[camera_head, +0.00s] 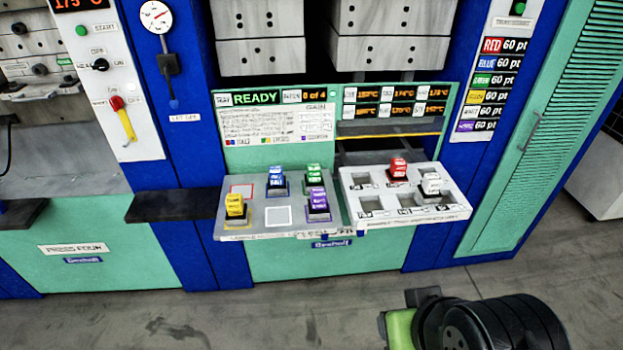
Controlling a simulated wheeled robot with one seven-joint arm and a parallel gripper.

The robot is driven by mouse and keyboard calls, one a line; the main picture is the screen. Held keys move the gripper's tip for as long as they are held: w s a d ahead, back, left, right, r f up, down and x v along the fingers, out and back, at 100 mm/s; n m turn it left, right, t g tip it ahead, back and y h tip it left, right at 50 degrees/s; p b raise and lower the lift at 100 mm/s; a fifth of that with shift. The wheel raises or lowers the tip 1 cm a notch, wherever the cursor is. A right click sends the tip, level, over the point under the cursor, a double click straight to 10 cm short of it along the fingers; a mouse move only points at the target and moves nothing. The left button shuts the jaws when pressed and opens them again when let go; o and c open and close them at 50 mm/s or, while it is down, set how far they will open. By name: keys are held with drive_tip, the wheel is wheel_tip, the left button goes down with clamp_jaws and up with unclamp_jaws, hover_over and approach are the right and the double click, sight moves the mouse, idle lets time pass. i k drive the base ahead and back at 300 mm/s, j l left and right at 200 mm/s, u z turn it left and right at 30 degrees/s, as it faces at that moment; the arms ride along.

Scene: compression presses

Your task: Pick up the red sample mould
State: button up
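The red sample mould (398,168) is a small block with a white label and a dark base. It sits upright in a back-row slot of the light grey slotted tray (457,211), on the right part of the press shelf. A white mould (430,184) sits in a slot to its right and nearer the front. Other slots of the tray are empty. Green and black parts of my arm show at the bottom right edge, well in front of the shelf. My gripper's fingers do not show, and nothing touches the red mould.
On the grey plate (240,212) left of the tray stand yellow (235,206), blue (276,180), green (313,177) and purple (318,205) moulds. Its red and white outlined squares are empty. Heavy press blocks (390,50) hang above. Floor in front is clear.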

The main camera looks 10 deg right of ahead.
sight(396, 173)
drive_tip(key=i+l+u, duration=0.4)
drive_tip(key=u, duration=0.15)
drive_tip(key=i+l+u, duration=0.25)
drive_tip(key=l, duration=0.2)
drive_tip(key=l+u, duration=0.3)
drive_tip(key=i+l+u, duration=0.25)
drive_tip(key=l, duration=0.15)
drive_tip(key=l+u, duration=0.25)
drive_tip(key=k+l, duration=0.05)
drive_tip(key=l, duration=0.05)
